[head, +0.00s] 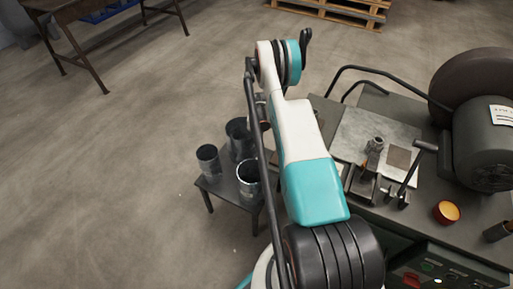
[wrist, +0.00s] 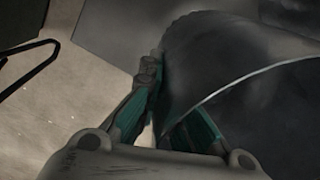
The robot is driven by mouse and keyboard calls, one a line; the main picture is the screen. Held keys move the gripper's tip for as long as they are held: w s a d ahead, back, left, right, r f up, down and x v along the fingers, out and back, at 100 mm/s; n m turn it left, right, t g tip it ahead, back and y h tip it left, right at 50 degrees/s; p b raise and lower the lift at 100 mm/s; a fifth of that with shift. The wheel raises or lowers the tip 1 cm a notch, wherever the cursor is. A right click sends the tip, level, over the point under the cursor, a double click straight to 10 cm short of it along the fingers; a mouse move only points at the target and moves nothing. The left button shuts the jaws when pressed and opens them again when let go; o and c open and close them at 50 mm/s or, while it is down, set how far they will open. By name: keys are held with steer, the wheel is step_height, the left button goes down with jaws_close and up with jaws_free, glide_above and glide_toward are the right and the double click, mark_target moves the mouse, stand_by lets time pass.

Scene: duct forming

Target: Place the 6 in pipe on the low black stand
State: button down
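A low black stand (head: 221,187) is left of my arm in the head view. Grey metal pipes of different sizes stand upright there: a smaller one (head: 208,160) at the left, one (head: 249,181) at the front right, and one (head: 237,136) at the back, partly hidden by my arm. No size marks are legible. My gripper is hidden behind my arm in the head view. In the wrist view my gripper (wrist: 165,98) has its teal fingers apart, against or beside a large dark curved pipe surface (wrist: 235,60) with a bright rim. Whether they clamp it is unclear.
A workbench (head: 324,104) on the right carries a grey motor (head: 487,137), a metal plate, small tools and an orange round piece (head: 446,212). A black bent bar (head: 365,70) rises at its back. A pallet (head: 335,10) lies far behind. Floor left of the stand is clear.

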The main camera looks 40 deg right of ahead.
steer(key=shift+f+b, duration=0.7)
steer(key=shift+f, duration=1.45)
steer(key=c, duration=1.8)
jaws_free()
step_height(320, 180, up, 12)
steer(key=p, duration=0.4)
